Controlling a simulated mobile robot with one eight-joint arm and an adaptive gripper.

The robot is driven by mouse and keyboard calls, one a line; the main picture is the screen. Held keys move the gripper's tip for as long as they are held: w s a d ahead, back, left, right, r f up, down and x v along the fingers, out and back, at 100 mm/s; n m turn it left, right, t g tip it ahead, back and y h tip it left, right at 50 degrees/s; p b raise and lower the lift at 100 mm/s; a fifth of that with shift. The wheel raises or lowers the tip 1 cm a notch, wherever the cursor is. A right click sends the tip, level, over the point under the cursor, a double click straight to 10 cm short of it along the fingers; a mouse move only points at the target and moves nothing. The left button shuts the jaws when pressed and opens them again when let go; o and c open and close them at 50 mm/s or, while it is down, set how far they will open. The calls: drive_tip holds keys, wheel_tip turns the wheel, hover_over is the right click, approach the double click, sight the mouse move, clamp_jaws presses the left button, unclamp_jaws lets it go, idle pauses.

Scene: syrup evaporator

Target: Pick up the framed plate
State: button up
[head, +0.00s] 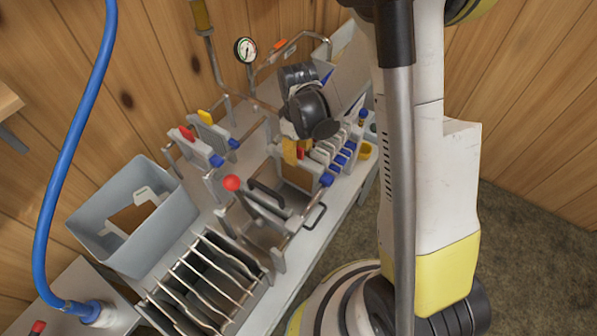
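A brown plate with pale frame pieces (130,216) lies tilted inside a grey bin (181,212) on the left. It looks like the framed plate, and its lower part is hidden by the bin wall. Dark rounded parts that look like my gripper (318,122) are over the back right of the bench, beside the press plates. They are well apart from the bin. The fingers cannot be made out clearly, so I cannot tell whether they are open or hold anything.
A slotted rack (205,285) holds several upright plates at the front. A press with a red knob (232,183) and a handle stands in the middle of the bench. A gauge (245,50) rises behind. A blue hose (75,150) hangs at the left. The floor at the right is partly clear.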

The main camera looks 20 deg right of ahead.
drive_tip(key=shift+f, duration=0.5)
drive_tip(key=shift+w+d+f, duration=0.1)
drive_tip(key=shift+d, duration=0.05)
clamp_jaws()
drive_tip(key=shift+r, duration=0.2)
drive_tip(key=shift+w+r, duration=0.1)
drive_tip(key=shift+r, duration=0.15)
wheel_tip(320, 180, up, 17)
drive_tip(key=p, duration=0.4)
drive_tip(key=shift+r, duration=0.3)
